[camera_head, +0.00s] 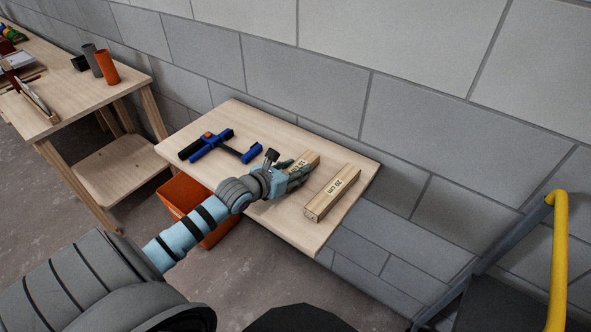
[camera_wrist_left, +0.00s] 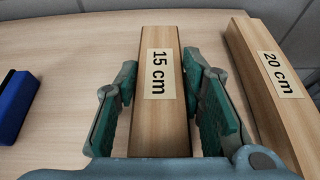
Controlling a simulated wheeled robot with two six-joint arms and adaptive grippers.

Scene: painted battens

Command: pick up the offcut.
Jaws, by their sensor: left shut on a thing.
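A wooden offcut labelled "15 cm" (camera_head: 306,158) is at the table, partly hidden by my left gripper in the head view. My left gripper (camera_head: 295,172) is shut on this offcut (camera_wrist_left: 162,112), with one green-padded finger on each side of it in the left wrist view. I cannot tell whether the offcut is clear of the tabletop. A longer wooden piece labelled "20 cm" (camera_head: 332,192) lies to its right, apart from it; it also shows in the left wrist view (camera_wrist_left: 262,88). My right gripper is not in view.
A blue and black clamp (camera_head: 212,146) lies left of the gripper on the wooden table (camera_head: 240,115). An orange bin (camera_head: 180,195) stands below. A second table (camera_head: 50,110) is at left, a yellow rail (camera_head: 558,260) at right. A grey block wall closes the back.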

